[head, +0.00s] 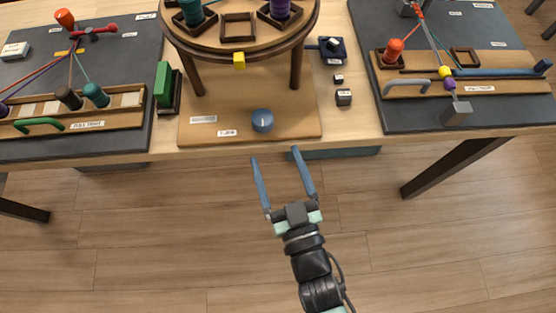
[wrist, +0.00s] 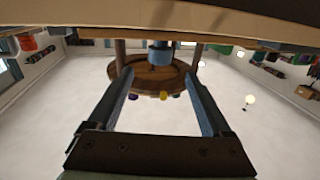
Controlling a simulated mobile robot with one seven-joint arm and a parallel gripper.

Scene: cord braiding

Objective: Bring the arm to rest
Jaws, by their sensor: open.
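My gripper (head: 283,172) is open and empty, with its two blue fingers spread apart. In the head view it is in front of the table's (head: 162,142) front edge, over the floor, with the fingers pointing toward the table. My arm comes up from the bottom of the picture. In the wrist view the open fingers of my gripper (wrist: 160,95) show with nothing between them. The round wooden stand (wrist: 124,80) shows beyond the fingers there, and nothing touches them.
The round stand (head: 239,53) rises at the table's middle, with a blue knob (head: 262,120) on its base. Dark boards with cords lie left (head: 115,65) and right (head: 360,35). A small dark cube (head: 343,97) sits right of the stand. The floor in front is clear.

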